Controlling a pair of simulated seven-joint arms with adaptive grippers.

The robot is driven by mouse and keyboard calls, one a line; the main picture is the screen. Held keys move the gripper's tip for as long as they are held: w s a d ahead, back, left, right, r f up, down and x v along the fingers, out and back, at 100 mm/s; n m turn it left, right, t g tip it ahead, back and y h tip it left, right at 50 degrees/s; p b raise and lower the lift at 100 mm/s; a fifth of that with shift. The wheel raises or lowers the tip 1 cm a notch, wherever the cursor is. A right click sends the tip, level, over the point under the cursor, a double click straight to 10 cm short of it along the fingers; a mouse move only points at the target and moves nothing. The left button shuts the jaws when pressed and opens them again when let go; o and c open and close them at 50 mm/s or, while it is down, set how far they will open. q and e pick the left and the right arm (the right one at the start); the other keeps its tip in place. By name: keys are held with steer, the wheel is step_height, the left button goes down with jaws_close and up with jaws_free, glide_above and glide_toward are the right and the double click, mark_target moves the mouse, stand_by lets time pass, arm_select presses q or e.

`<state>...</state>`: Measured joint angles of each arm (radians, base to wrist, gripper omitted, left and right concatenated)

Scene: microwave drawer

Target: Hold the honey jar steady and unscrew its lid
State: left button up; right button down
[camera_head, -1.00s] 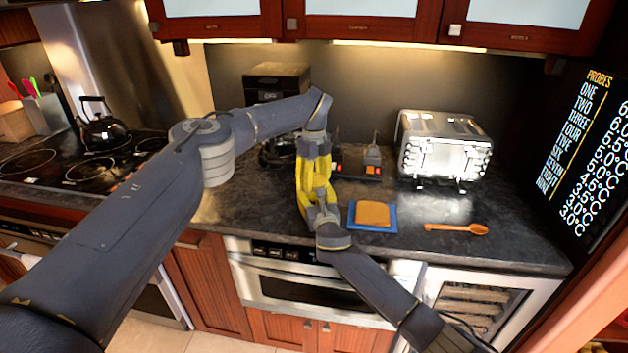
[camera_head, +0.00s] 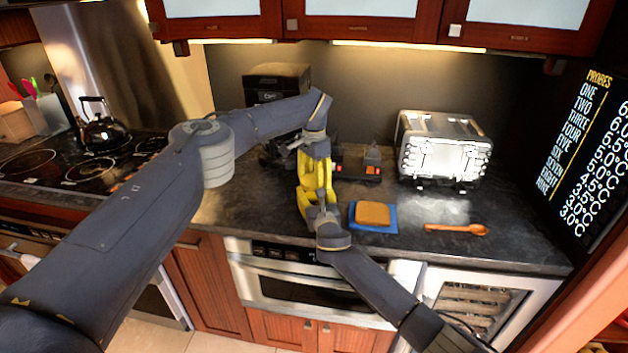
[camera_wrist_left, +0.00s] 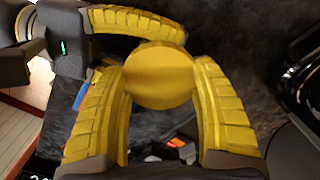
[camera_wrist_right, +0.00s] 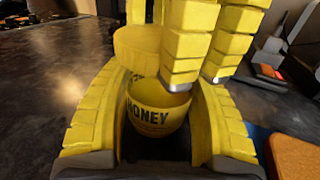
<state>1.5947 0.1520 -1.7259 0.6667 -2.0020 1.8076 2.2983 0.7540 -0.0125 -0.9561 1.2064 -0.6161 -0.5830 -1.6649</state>
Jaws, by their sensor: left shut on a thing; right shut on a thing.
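The honey jar (camera_wrist_right: 152,118) is yellow with dark HONEY lettering. In the right wrist view it stands between the fingers of my right gripper (camera_wrist_right: 155,125), which is shut on it. The round yellow lid (camera_wrist_left: 158,75) fills the space between the fingers of my left gripper (camera_wrist_left: 160,90), which is shut on it from above. In the right wrist view the lid (camera_wrist_right: 135,48) appears above the jar's visible rim, apart from it and off to the left. In the head view the left gripper (camera_head: 316,165) and right gripper (camera_head: 312,200) meet, and their yellow fingers hide jar and lid.
A slice of bread (camera_head: 373,213) lies on a blue board (camera_head: 388,226) right of the grippers. An orange spoon (camera_head: 457,228) and a silver toaster (camera_head: 443,150) are farther right. Dark appliances stand behind. The counter's right front is mostly clear.

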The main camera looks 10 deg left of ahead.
mark_target(314, 179)
arm_select(q)
steer(key=shift+r, duration=0.4)
stand_by(0.5)
steer(key=shift+r, duration=0.35)
steer(key=shift+r, duration=0.4)
steer(key=shift+r, duration=2)
arm_select(e)
steer(key=shift+c, duration=1.8)
jaws_free()
steer(key=shift+s, duration=0.1)
